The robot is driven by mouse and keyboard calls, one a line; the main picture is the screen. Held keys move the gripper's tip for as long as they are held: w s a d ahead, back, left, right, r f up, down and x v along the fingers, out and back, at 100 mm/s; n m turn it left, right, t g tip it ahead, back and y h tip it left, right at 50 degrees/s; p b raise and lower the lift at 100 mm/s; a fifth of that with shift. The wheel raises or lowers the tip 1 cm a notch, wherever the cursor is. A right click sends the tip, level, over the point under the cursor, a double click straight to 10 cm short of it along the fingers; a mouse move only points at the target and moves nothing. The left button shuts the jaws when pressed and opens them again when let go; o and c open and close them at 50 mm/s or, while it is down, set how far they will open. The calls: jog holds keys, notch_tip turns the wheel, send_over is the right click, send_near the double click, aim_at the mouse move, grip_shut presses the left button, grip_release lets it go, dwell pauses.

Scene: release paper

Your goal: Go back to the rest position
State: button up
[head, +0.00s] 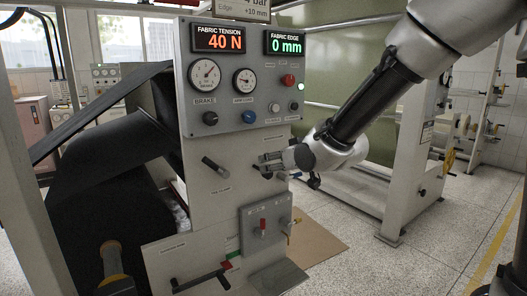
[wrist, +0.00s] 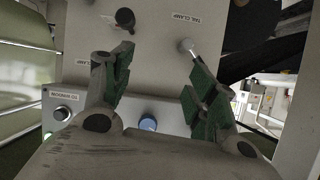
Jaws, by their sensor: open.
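My gripper (head: 266,160) is in front of the white machine panel (head: 219,215) in the head view, below the gauge box. In the wrist view my gripper (wrist: 158,55) has its two green-padded fingers spread apart with nothing between the pads. A tail clamp lever (head: 215,167) sticks out of the panel left of the gripper. The lever's pale round end shows by the right fingertip in the wrist view (wrist: 187,45); I cannot tell whether they touch. A black knob (wrist: 125,18) lies just past the left fingertip.
The gauge box (head: 238,84) juts out above the gripper, with a blue knob (head: 248,117) and a red button (head: 289,80). Black fabric (head: 105,160) runs at left. Open floor (head: 385,265) lies at right.

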jog(key=s+d+f+g+h, duration=0.2)
jog(key=s+d+f+g, duration=0.1)
jog(key=s+d, duration=0.35)
jog(key=s+d+f+g+h, duration=0.2)
jog(key=s+d+g+h, duration=0.1)
jog(key=s+d, duration=0.4)
jog(key=s+d+r+m+h, duration=0.1)
jog(key=s+d+r+m, duration=0.1)
jog(key=s+d, duration=0.5)
jog(key=s+d+r+m+h, duration=0.1)
jog(key=s+d+r+m, duration=0.2)
jog(key=s+d, duration=0.5)
jog(key=d+r, duration=0.1)
jog(key=d, duration=0.2)
jog(key=shift+s+d+r, duration=0.15)
jog(key=shift+d, duration=0.05)
jog(key=shift+g, duration=0.3)
